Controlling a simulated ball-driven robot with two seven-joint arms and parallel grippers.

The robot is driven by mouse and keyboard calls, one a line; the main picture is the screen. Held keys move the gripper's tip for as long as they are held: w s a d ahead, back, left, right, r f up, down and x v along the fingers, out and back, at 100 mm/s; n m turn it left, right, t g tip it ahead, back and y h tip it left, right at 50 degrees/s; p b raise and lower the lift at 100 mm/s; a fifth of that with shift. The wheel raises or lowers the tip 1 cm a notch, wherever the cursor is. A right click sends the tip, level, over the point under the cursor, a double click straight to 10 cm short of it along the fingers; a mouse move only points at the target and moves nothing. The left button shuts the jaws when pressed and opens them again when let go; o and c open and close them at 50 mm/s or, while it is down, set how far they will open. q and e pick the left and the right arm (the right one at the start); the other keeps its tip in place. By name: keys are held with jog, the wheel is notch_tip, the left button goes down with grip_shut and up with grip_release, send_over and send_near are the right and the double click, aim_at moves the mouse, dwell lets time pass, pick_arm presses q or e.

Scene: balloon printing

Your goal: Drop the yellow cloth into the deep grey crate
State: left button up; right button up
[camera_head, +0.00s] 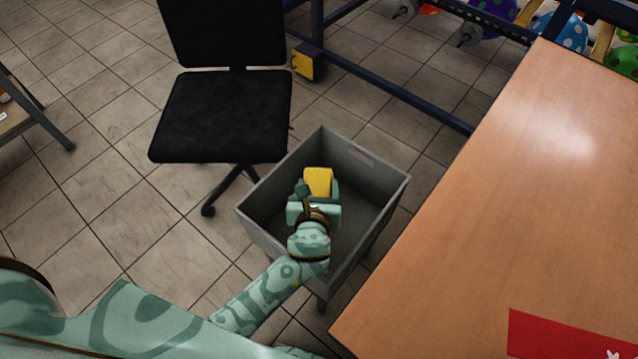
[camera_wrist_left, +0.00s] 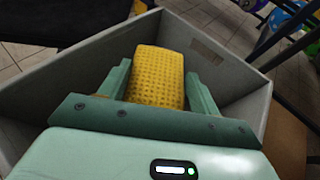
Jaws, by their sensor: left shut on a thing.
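The yellow cloth (camera_head: 318,181) is a small yellow block-like piece, and its dimpled surface shows in the left wrist view (camera_wrist_left: 157,75). My left gripper (camera_head: 318,188) is shut on it, with one finger on each side, as the left wrist view also shows (camera_wrist_left: 158,88). The deep grey crate (camera_head: 388,208) stands open on the floor, and its walls surround the gripper and cloth in the left wrist view (camera_wrist_left: 225,75). The cloth is over the crate's opening; its exact height above the bottom is hard to tell. My right gripper is not seen.
A wooden table (camera_head: 510,190) with a red sheet (camera_head: 565,335) stands close to the crate's right. A black chair (camera_head: 225,115) stands behind and left of it. A dark blue metal frame (camera_head: 395,90) runs along the back.

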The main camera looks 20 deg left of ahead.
pick_arm(q)
jog(key=shift+r, duration=0.1)
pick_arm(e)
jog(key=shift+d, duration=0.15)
pick_arm(q)
jog(key=o, duration=1)
jog(key=shift+o, duration=0.2)
jog(key=p+v, duration=0.6)
jog(key=v, duration=1)
jog(key=shift+s, duration=0.2)
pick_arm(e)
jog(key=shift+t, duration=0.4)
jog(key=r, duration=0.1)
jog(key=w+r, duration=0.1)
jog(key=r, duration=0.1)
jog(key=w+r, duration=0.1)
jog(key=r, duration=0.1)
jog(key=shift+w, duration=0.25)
